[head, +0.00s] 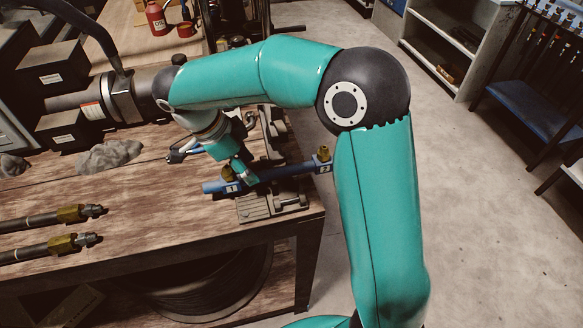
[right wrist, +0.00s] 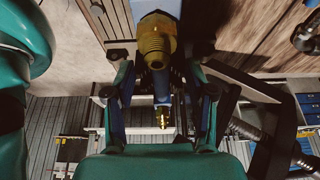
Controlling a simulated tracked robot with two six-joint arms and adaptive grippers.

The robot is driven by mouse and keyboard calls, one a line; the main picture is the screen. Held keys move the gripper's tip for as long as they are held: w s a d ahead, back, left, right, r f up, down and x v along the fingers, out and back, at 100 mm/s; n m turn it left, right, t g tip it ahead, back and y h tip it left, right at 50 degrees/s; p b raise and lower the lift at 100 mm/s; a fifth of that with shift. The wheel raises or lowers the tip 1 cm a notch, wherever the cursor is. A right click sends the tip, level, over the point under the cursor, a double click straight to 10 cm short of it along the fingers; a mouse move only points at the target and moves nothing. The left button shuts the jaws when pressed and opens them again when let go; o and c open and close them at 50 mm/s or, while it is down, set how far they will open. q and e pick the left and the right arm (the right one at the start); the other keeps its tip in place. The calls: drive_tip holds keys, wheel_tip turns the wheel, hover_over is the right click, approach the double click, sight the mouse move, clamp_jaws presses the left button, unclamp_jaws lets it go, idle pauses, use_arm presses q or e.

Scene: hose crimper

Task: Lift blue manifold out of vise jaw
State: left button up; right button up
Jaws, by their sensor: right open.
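The blue manifold (head: 285,172) lies across the vise (head: 262,208) near the table's right front corner. It has brass fittings, and labels marked 1 and 2. My right gripper (head: 243,172) reaches down to the manifold near its label 1 end; my arm partly hides the contact area. In the right wrist view, the open fingers of my right gripper (right wrist: 163,75) stand either side of a brass fitting (right wrist: 154,40), with a blue part (right wrist: 157,7) behind it. I cannot tell whether the fingers touch it. My left gripper is not in view.
Two hoses with brass ends (head: 68,214) lie on the wooden table (head: 140,190) at left. Dark crimper machinery (head: 85,105) stands behind them, beside a grey lump (head: 108,155). A red bottle (head: 156,18) is at the back. The floor to the right is clear.

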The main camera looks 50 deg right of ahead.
sight(284, 171)
drive_tip(key=shift+x, duration=1.75)
drive_tip(key=shift+r, duration=0.1)
clamp_jaws()
